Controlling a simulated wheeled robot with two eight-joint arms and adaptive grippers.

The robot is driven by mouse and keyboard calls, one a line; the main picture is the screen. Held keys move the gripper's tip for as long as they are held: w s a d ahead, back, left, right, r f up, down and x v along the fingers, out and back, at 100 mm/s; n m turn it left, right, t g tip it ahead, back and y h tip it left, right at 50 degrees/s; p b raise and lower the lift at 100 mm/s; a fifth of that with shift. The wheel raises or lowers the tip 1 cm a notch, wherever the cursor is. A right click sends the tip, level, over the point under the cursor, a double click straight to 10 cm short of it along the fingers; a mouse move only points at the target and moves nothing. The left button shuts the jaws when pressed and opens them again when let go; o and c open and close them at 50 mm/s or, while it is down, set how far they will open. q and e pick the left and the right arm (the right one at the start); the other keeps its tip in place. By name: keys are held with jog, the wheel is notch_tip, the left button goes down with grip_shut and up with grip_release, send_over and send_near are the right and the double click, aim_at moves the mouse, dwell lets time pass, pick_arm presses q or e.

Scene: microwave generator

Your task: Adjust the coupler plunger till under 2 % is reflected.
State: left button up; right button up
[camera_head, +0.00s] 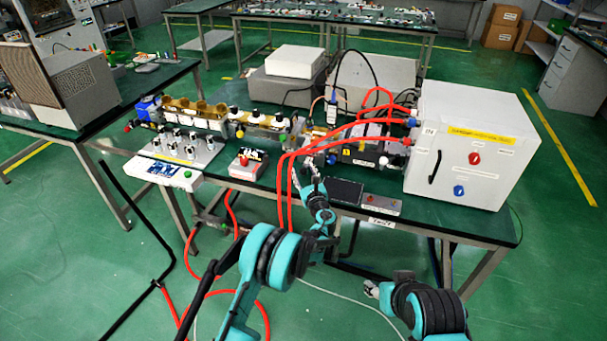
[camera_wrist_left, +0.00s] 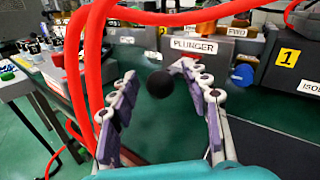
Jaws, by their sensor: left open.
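The coupler plunger shows in the left wrist view as a round black knob (camera_wrist_left: 160,84), below a white PLUNGER label (camera_wrist_left: 193,46) on a grey housing. My left gripper (camera_wrist_left: 157,74) is open, with its purple-padded fingers on either side of the knob; I cannot tell whether they touch it. In the head view my left gripper (camera_head: 308,165) is at the front of the bench, and the knob is not clear there. My right gripper (camera_head: 372,288) is low, in front of the bench; its jaws are too small to read. A red meter (camera_head: 248,163) stands left of the left gripper; its digits are unreadable.
Red hoses (camera_head: 340,133) arch over the left gripper and cross close by in the wrist view. A white cabinet (camera_head: 468,150) stands at the right of the bench. A black panel (camera_head: 345,192) lies right of the gripper.

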pick_arm(q)
jog(key=shift+w, duration=0.15)
grip_shut()
jog(key=shift+w, duration=0.3)
grip_release()
jog(key=shift+a, duration=0.1)
